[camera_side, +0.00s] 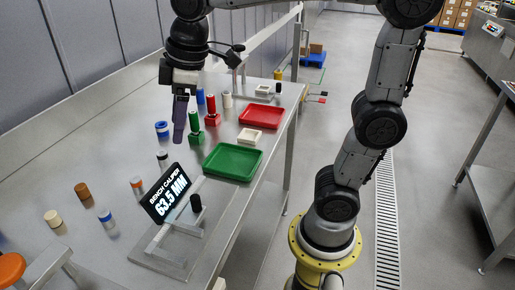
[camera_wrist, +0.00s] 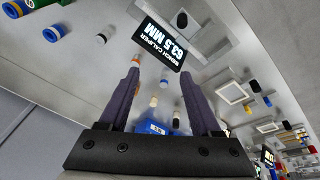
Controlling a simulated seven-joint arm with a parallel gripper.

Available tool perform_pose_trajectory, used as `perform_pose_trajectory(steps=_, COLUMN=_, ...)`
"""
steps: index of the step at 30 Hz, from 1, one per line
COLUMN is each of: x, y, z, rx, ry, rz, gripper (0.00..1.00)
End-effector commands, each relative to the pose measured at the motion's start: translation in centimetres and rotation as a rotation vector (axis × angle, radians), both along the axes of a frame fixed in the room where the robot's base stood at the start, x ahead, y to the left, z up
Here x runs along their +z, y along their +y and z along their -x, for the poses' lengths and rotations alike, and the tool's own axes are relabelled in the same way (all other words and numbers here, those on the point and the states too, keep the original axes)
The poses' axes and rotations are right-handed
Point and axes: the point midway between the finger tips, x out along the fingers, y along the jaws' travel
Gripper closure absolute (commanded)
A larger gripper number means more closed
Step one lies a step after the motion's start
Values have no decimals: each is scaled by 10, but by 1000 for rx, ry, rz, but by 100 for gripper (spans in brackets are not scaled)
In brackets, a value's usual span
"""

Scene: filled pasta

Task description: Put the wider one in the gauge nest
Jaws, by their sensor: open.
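The bench caliper (camera_side: 168,250) carries a tilted black display (camera_side: 166,194) reading 63.5 MM. A black cylinder (camera_side: 195,203) stands at the caliper, beside the display; it also shows in the wrist view (camera_wrist: 181,20). Several other cylinders stand on the bench, among them a brown one (camera_side: 82,191), a cream one (camera_side: 53,218), a blue-and-white one (camera_side: 105,216) and an orange-banded one (camera_side: 137,185). I cannot tell which pair the task compares, or which thing is the gauge nest. My gripper (camera_wrist: 160,78) is open and empty, pointing down above the bench behind the display.
A green tray (camera_side: 233,162), a red tray (camera_side: 262,115) and a small white square holder (camera_side: 250,136) lie along the right side. Red and green holders with upright cylinders (camera_side: 195,126) (camera_side: 212,112) stand close to my gripper. A wall borders the left.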

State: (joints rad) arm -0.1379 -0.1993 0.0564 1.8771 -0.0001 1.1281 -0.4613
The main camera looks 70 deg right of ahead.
Motion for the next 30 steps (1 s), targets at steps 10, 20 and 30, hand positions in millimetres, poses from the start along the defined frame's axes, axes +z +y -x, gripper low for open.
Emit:
perform_pose_trajectory(steps=10, x=-43, y=-39, z=124, rx=-448, ry=-160, rz=-143, gripper=35)
perform_pose_trajectory(steps=20, x=-66, y=-44, z=151, rx=-570, ry=-199, rz=-190, gripper=35)
perform_pose_trajectory(steps=30, x=-65, y=-44, z=150, rx=-567, ry=-198, rz=-190, gripper=35)
